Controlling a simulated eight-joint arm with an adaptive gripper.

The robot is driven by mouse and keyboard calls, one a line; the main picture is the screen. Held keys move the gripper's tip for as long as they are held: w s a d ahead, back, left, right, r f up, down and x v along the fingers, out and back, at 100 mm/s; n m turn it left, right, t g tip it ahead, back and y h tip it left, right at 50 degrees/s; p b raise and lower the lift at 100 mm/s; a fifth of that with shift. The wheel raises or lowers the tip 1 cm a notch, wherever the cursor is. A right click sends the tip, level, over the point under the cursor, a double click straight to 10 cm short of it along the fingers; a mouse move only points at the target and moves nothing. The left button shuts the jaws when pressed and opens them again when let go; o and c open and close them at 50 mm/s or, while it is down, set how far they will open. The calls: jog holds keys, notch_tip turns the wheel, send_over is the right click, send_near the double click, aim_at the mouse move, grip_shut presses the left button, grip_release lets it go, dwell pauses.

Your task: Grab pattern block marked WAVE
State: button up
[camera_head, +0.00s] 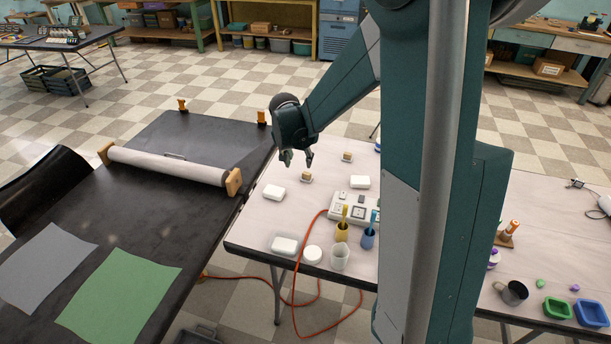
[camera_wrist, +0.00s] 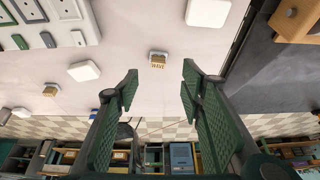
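The block marked WAVE (camera_wrist: 158,66) is a small tan block on a white base, its lettering readable in the wrist view. It sits on the pale table between two white soap bars. In the head view, a small tan block (camera_head: 306,176) just below my gripper matches it by position; its mark is too small to read there. My gripper (camera_wrist: 160,78) is open and empty, its green fingers spread wide. The block shows between the fingertips, apart from both. In the head view my gripper (camera_head: 298,160) hangs above the table, pointing down.
White soap bars (camera_head: 273,193) and (camera_head: 360,182) lie to either side. Another tan block (camera_head: 347,157) sits farther back. A pale switch box (camera_head: 353,208), yellow cup (camera_head: 342,232) and blue cup (camera_head: 368,239) stand nearer. A black table (camera_head: 150,215) with a roller adjoins at left.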

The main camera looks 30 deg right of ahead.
jog(key=m+p, duration=0.1)
jog(key=m, duration=0.1)
send_near(307, 173)
jog(key=shift+w+f+g, duration=0.4)
jog(key=shift+f, duration=0.1)
jog(key=shift+x, duration=1.3)
jog(key=shift+b+x, duration=1)
jog(key=shift+x, duration=1.6)
jog(key=shift+w, duration=0.15)
jog(key=shift+c, duration=0.7)
jog(key=c, duration=0.8)
